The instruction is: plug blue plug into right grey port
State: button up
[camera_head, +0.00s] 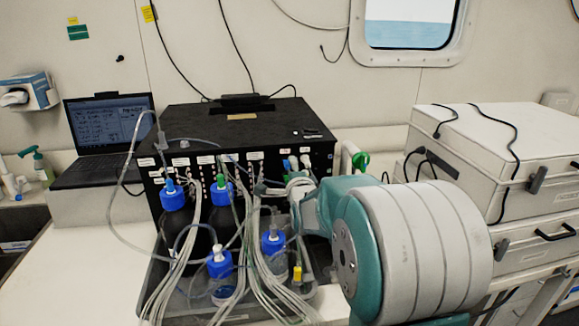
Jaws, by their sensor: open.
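A black box (235,132) stands on the bench with a row of labelled ports and plugs along its front. Near its right end are two small pale grey fittings, the left one (293,162) and the right one (305,161). A small blue spot (285,164), perhaps the blue plug, shows beside the left fitting; it is too small to be sure. My gripper (268,188) is a small dark shape in front of the box's lower right front, among the tubes and below these fittings. It is open; its fingers are hard to make out. My arm hides part of the box's right side.
Bottles with blue caps (222,192) and bundles of pale tubes (190,230) crowd a dark tray before the box. A laptop (108,130) stands at left. White cases (500,150) with black cables are stacked at right. Bare bench (85,265) lies front left.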

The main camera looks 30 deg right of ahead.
jog(key=shift+w, duration=0.75)
jog(key=shift+w+a+r, duration=0.1)
jog(key=shift+w+a, duration=0.05)
jog(key=shift+a, duration=0.55)
jog(key=shift+d, duration=0.7)
jog(key=shift+a+r, duration=0.1)
jog(key=shift+a, duration=0.4)
jog(key=shift+d, duration=0.3)
